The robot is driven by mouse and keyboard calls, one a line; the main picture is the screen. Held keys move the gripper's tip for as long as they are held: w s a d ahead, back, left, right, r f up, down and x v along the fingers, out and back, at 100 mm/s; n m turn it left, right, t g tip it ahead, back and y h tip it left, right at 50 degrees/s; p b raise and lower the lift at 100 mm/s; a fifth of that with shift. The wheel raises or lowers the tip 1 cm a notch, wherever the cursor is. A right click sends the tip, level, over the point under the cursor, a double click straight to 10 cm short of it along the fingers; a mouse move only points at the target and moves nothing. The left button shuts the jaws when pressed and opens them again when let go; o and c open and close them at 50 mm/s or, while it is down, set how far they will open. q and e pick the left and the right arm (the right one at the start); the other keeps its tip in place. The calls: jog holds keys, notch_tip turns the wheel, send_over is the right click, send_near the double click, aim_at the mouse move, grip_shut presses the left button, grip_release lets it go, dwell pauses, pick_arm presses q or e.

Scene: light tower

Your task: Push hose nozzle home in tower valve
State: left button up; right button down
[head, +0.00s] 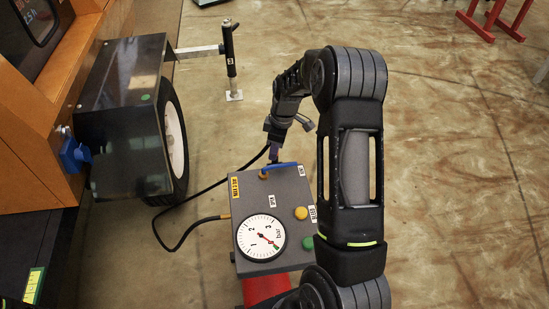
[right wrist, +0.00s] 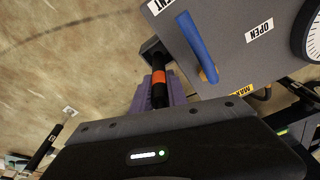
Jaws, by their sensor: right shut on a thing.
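A grey valve box (head: 285,190) with a round dial gauge (head: 261,238) and a blue lever (head: 282,166) stands at the centre of the head view. In the right wrist view the box (right wrist: 232,75) and its blue lever (right wrist: 197,47) are close at the top right. My right gripper (head: 274,152) is at the box's far edge. Its purple fingers are shut on the black hose nozzle with an orange band (right wrist: 160,90). The nozzle's front end is at a dark block (right wrist: 152,48) beside the box; I cannot tell how deep it sits. My left gripper is not in view.
A black hose (head: 196,193) loops over the floor left of the box to a brass fitting on its left side. An orange machine with a black fender (head: 125,80) and wheel (head: 175,140) stands left. A jack stand (head: 231,65) stands behind.

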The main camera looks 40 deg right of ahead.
jog(key=shift+f, duration=2)
jog(key=shift+f+b, duration=0.15)
jog(key=shift+b, duration=0.2)
jog(key=c, duration=1.8)
grip_release()
jog(key=shift+f, duration=0.1)
jog(key=o, duration=0.5)
jog(key=shift+a, duration=0.1)
